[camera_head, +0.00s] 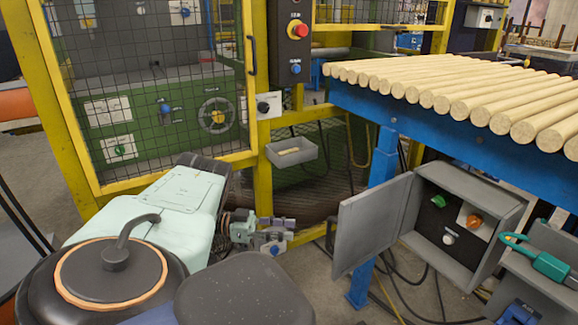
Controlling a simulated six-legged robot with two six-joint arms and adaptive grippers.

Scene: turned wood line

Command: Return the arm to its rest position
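My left arm comes in from the lower left, with a pale mint link and dark rounded joints. My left gripper (281,233) is small in the picture, beyond the dark joint and left of the grey box door. Its grey fingers point right, and I see nothing clearly held between them. The view is too small to tell whether they are open or shut. My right gripper is not in view.
An open grey control box (462,222) with its door (372,225) swung out is at right, under a blue rack (450,128) of wooden rods (440,85). A yellow mesh fence (262,190) and small grey tray (292,152) stand behind the gripper.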

